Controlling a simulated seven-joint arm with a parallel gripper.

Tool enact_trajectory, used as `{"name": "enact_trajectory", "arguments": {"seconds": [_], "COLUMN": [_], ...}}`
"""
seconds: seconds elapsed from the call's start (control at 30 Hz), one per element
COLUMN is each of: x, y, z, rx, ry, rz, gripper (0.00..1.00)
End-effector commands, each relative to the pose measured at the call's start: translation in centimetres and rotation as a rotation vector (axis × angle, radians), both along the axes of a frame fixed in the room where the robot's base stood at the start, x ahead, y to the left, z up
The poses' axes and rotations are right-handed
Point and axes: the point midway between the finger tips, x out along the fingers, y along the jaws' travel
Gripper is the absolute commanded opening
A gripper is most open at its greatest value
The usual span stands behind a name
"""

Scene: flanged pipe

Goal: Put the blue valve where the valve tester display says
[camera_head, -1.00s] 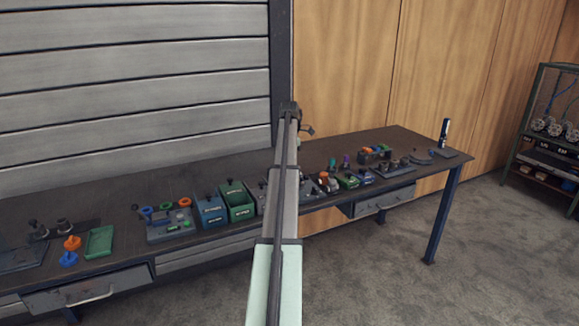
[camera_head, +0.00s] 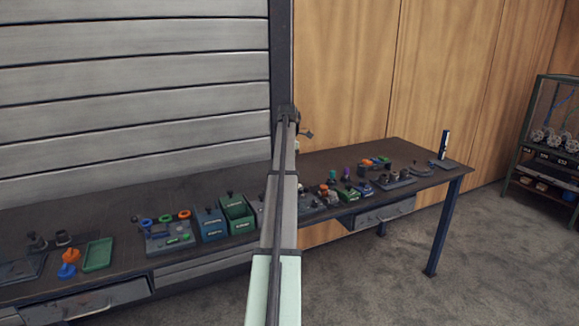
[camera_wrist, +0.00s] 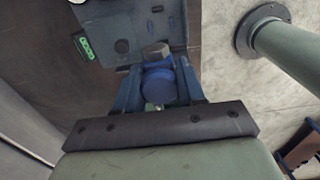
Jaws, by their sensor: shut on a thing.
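My gripper (camera_wrist: 160,95) is shut on a blue valve (camera_wrist: 159,84) with a grey hex-shaped end, in the wrist view. In the head view my arm stretches across the middle of the picture, its dark end (camera_head: 287,113) against the wall; the held valve cannot be made out there. Past the valve in the wrist view is a grey-blue device (camera_wrist: 166,22) with a lit green strip (camera_wrist: 85,47) at its left. I cannot tell whether it is the valve tester, and no display text is readable.
The long dark bench (camera_head: 45,223) carries a green tray (camera_head: 98,254), an orange part (camera_head: 71,255), a blue part (camera_head: 67,271), a blue bin (camera_head: 210,224), a green bin (camera_head: 238,214) and several small devices. A rack (camera_head: 548,140) stands far right. A flanged green post (camera_wrist: 290,50) shows in the wrist view.

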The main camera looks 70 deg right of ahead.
Motion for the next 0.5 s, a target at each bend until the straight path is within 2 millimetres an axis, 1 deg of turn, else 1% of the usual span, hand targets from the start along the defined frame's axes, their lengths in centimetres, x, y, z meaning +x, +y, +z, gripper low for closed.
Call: {"name": "enact_trajectory", "arguments": {"seconds": [0.13, 0.23, 0.3, 0.4, 0.47, 0.5], "x": [3.3, 6.3, 8.5, 11.1, 12.4, 13.1], "y": [1.2, 2.9, 4.7, 7.5, 9.2, 10.4], "z": [-0.3, -1.0, -1.6, -2.6, -3.3, -3.7], "rx": [0.003, 0.008, 0.013, 0.019, 0.022, 0.024], "ry": [0.0, 0.003, 0.004, 0.008, 0.009, 0.01], "rz": [0.038, 0.076, 0.106, 0.146, 0.168, 0.18], "gripper": [0.0, 0.0, 0.0, 0.0, 0.0, 0.0]}}
